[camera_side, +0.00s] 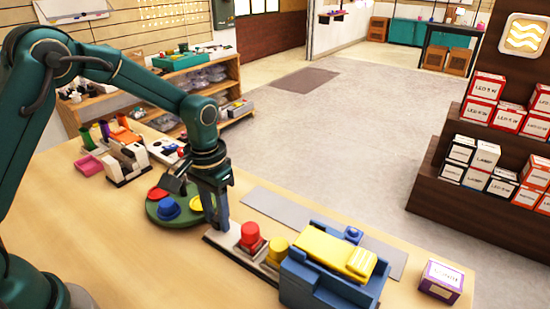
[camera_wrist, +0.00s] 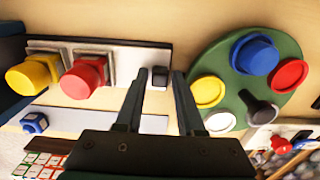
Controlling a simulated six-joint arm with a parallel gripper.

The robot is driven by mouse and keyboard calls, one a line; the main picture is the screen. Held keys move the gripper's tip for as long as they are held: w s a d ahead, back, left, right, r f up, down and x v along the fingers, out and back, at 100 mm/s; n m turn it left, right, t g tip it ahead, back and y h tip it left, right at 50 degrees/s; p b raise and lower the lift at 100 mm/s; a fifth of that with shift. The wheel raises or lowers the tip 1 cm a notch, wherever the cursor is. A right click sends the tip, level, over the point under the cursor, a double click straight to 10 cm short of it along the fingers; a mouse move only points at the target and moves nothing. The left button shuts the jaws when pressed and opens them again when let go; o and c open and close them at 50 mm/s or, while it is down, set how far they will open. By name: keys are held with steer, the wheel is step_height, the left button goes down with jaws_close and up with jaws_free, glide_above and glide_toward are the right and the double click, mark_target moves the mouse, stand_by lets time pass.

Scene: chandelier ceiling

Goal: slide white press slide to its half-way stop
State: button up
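My gripper (camera_side: 216,222) points down over the left end of a white panel (camera_side: 222,241) in the side view. In the wrist view my gripper (camera_wrist: 157,84) is open and empty. Its fingers appear either side of a small dark block (camera_wrist: 159,77) on the panel; I cannot tell whether they touch it. The panel also carries a red button (camera_side: 250,236) and a yellow button (camera_side: 277,249), each on a light base. A blue block-shaped unit with a yellow top piece (camera_side: 336,252) stands beyond them. I cannot make out for certain which part is the white press slide.
A green round board (camera_side: 165,218) with a blue knob (camera_side: 168,207) and coloured discs lies left of my gripper. A white-and-dark device (camera_side: 128,163) stands further back. A purple box (camera_side: 441,281) stands at the right. The wooden table (camera_side: 130,262) is clear in front.

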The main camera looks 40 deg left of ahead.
jaws_close()
steer(key=shift+r, duration=0.1)
stand_by(1.2)
